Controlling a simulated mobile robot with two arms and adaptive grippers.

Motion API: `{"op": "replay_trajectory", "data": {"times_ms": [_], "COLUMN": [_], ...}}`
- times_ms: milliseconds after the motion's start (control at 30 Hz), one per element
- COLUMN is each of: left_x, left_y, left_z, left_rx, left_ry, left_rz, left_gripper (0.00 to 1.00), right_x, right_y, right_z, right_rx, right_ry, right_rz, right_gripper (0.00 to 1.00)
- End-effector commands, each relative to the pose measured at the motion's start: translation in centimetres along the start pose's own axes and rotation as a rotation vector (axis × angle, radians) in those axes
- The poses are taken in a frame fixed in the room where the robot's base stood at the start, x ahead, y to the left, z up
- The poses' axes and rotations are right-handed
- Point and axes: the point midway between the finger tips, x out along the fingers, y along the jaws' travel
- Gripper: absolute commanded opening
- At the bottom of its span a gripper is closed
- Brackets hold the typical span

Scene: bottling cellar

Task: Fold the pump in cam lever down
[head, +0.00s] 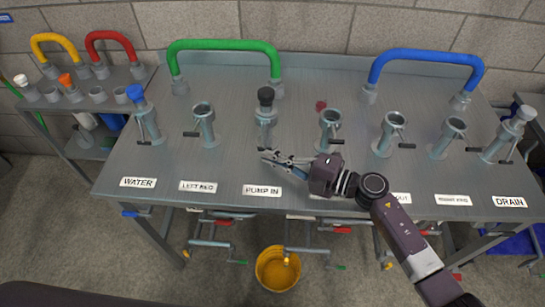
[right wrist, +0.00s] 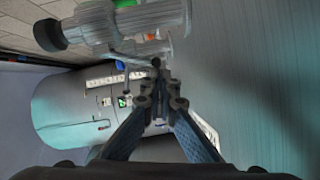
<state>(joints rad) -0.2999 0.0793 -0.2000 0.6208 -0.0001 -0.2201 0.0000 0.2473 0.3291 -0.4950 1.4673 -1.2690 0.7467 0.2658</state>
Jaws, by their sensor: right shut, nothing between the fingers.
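The pump in fitting (head: 265,131) is a grey metal stub with a black cap (head: 265,96), standing behind the PUMP IN label (head: 262,190). In the right wrist view the fitting (right wrist: 130,28) lies sideways across the top, its black cap at the left. Its thin cam lever (right wrist: 128,57) sticks out from the fitting, with its dark end close to my fingertips; I cannot tell whether they touch. My right gripper (head: 271,158) is shut and empty, just in front of the fitting, and also shows in the right wrist view (right wrist: 160,84). My left gripper is out of view.
Other fittings stand in a row, including the blue-capped water one (head: 136,94) and the drain one (head: 515,125). A green hose (head: 224,45) and a blue hose (head: 427,57) arch behind. A yellow bucket (head: 278,270) stands below the table.

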Motion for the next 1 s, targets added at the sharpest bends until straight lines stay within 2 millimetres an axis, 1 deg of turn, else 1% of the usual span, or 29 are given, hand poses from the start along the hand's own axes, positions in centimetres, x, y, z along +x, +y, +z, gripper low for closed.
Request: {"op": "replay_trajectory", "data": {"times_ms": [233,367,467,700,800,900,1000], "left_x": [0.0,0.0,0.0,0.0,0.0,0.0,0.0], "left_y": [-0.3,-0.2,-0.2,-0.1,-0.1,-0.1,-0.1], "left_z": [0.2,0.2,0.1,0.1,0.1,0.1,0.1], "left_rx": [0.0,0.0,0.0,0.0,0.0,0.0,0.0], "left_ry": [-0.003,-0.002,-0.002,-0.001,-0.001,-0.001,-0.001], "left_rz": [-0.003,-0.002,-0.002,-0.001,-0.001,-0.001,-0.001], "left_gripper": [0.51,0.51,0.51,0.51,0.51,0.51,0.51], "right_x": [-0.2,-1.3,-3.1,-8.2,-9.9,-11.1,-11.8], "right_y": [-0.1,-0.2,-0.2,-0.2,-0.1,-0.1,-0.1], "right_z": [0.2,0.2,0.2,0.0,0.0,0.0,-0.1], "right_rx": [0.0,0.0,-0.001,0.0,0.0,0.0,-0.001], "right_ry": [-0.004,-0.006,-0.005,-0.003,-0.002,-0.002,0.0], "right_rz": [-0.001,-0.004,-0.005,-0.005,-0.003,-0.002,-0.001], "right_gripper": [0.0,0.0,0.0,0.0,0.0,0.0,0.0]}}
